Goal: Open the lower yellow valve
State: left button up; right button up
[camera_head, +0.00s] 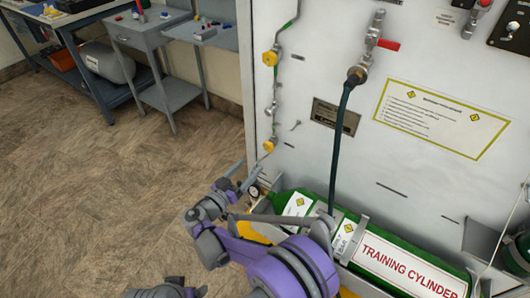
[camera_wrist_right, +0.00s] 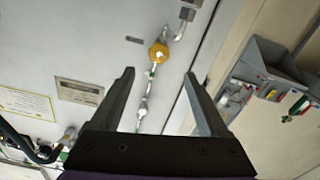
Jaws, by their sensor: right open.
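The lower yellow valve (camera_head: 268,146) is a small yellow knob on the pipe at the left edge of the white panel. In the right wrist view, this yellow knob (camera_wrist_right: 158,52) shows beyond the fingertips, roughly in line with the gap between them. My right gripper (camera_head: 240,179) is open and empty, below the valve and apart from it. In the wrist view its two dark fingers (camera_wrist_right: 160,75) stand wide apart. The upper yellow valve (camera_head: 270,58) sits higher on the same pipe line. My left gripper's fingers do not show.
A green training cylinder (camera_head: 400,268) lies along the panel's base, close to my right arm. A dark hose (camera_head: 338,140) hangs down the panel to the right of the valves. A grey side table (camera_head: 150,35) and a blue bench (camera_head: 75,22) stand at left. The floor between is clear.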

aim_at(267, 148)
jog(key=b+x, duration=0.1)
jog(key=x, duration=0.9)
jog(key=shift+b, duration=0.3)
